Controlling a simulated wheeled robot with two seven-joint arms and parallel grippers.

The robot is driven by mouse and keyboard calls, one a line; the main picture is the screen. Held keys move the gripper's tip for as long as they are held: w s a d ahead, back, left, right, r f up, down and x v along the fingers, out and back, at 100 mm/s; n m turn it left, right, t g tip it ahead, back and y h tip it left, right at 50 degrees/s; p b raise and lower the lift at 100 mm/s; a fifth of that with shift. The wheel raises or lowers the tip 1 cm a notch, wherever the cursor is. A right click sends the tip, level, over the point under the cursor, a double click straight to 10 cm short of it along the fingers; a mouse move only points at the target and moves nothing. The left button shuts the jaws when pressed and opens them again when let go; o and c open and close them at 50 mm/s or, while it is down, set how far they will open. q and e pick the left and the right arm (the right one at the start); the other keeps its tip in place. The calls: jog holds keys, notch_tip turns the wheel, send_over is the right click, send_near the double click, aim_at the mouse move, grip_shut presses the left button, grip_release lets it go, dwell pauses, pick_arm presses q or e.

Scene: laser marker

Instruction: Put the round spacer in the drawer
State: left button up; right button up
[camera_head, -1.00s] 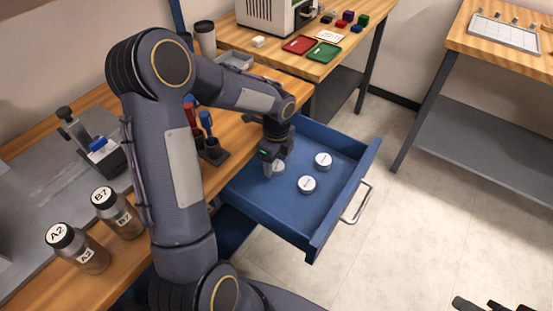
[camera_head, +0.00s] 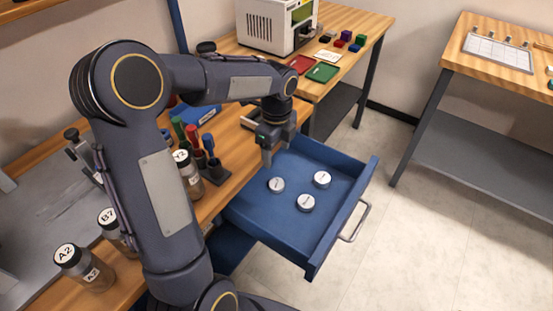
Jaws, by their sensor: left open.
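The blue drawer (camera_head: 250,207) is pulled out from under the wooden workbench. Three round white-topped discs lie flat on its floor: a left disc (camera_head: 276,185), a right disc (camera_head: 321,179) and a front disc (camera_head: 306,202). They look alike, and their labels are too small to read. My left gripper (camera_head: 267,160) is open and empty, pointing down over the back left part of the drawer. It is above the left disc and apart from it. My right gripper is out of view.
Bottles (camera_head: 83,266) and a holder with coloured-handled tools (camera_head: 215,172) stand on the bench left of the drawer. A white machine (camera_head: 272,25), a red tray (camera_head: 300,64) and a green tray (camera_head: 322,73) are on the back table. The floor right of the drawer is clear.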

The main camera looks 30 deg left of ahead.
pick_arm(q)
jog(key=s+d+r+n+t+h, duration=0.25)
jog(key=s+r+n, duration=0.45)
jog(key=s+n, duration=0.5)
jog(key=s+d+f+n+t+h, duration=0.1)
jog(key=s+d+n+t, duration=0.2)
jog(key=s+n, duration=0.5)
jog(key=shift+s+d+n, duration=0.4)
jog(key=shift+s+d, duration=0.5)
jog(key=shift+s, duration=0.2)
